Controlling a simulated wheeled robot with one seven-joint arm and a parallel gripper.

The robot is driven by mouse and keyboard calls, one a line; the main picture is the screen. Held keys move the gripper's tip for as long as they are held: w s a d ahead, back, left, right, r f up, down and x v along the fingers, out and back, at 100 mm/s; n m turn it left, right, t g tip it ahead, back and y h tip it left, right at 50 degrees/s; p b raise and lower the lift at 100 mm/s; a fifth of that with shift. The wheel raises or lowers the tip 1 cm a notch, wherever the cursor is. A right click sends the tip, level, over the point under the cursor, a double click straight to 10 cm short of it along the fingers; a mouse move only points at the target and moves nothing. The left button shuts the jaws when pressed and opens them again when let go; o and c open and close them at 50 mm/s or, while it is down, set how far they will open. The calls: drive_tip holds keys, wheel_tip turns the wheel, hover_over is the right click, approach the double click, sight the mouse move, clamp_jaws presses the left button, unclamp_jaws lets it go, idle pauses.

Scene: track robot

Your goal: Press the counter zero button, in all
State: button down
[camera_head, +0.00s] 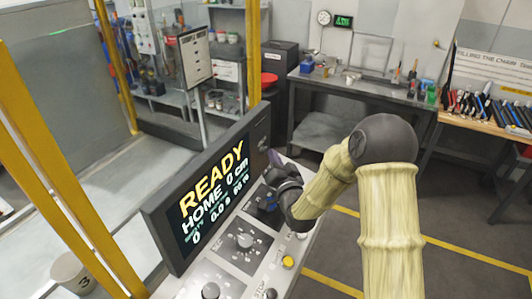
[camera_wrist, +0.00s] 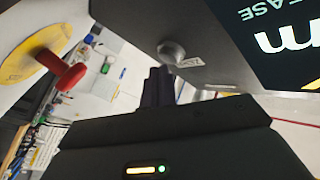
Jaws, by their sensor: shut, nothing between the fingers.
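The control console (camera_head: 222,268) stands in front of me with a sloped panel and a screen (camera_head: 208,200) reading READY, HOME, 0 cm. My gripper (camera_head: 272,172) is over the panel's far end, beside the screen, partly hidden by my wrist. In the wrist view the fingers (camera_wrist: 158,88) are together and empty. No button is legibly marked counter zero.
The panel also has a dial (camera_head: 245,240), a yellow button (camera_head: 288,262) and a black knob (camera_head: 211,291). Yellow posts (camera_head: 75,180) stand left. A workbench (camera_head: 350,88) is behind.

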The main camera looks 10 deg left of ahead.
drive_tip(key=shift+s+d, duration=0.15)
drive_tip(key=shift+d, duration=0.2)
drive_tip(key=d, duration=0.1)
drive_tip(key=s+d+b, duration=0.1)
drive_tip(key=d, duration=0.2)
drive_tip(key=shift+s+d+b, duration=0.35)
drive_tip(key=shift+b, duration=0.05)
idle(0.7)
